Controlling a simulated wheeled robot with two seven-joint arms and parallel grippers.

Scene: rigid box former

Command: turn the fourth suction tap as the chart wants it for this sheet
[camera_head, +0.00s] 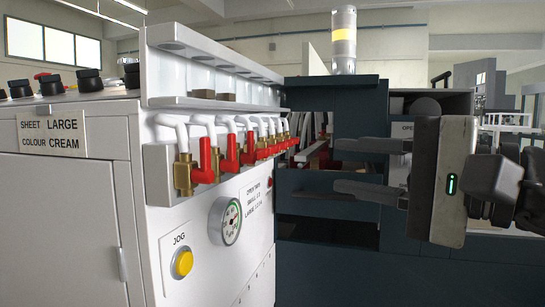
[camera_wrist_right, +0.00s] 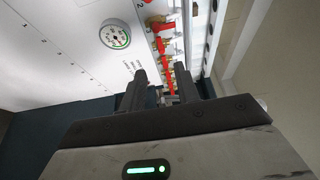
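A row of several brass suction taps with red handles (camera_head: 229,158) runs along the white machine side, with white hoses above. The row also shows in the right wrist view (camera_wrist_right: 165,44). The far taps overlap, so I cannot tell clearly which way the fourth handle points. The chart (camera_head: 258,195) sits below the row; its lettering is too small to read surely. A plate (camera_head: 53,136) reads SHEET LARGE, COLOUR CREAM. My right gripper (camera_head: 337,166) is open and empty, right of the row's far end. In its wrist view (camera_wrist_right: 162,76), far taps show between the fingers. My left gripper is not in view.
A round gauge (camera_head: 224,220) and a yellow JOG button (camera_head: 183,263) are on the white side panel. A dark machine frame (camera_head: 335,90) with a lamp column (camera_head: 344,40) stands behind my right gripper. Open air lies before the taps.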

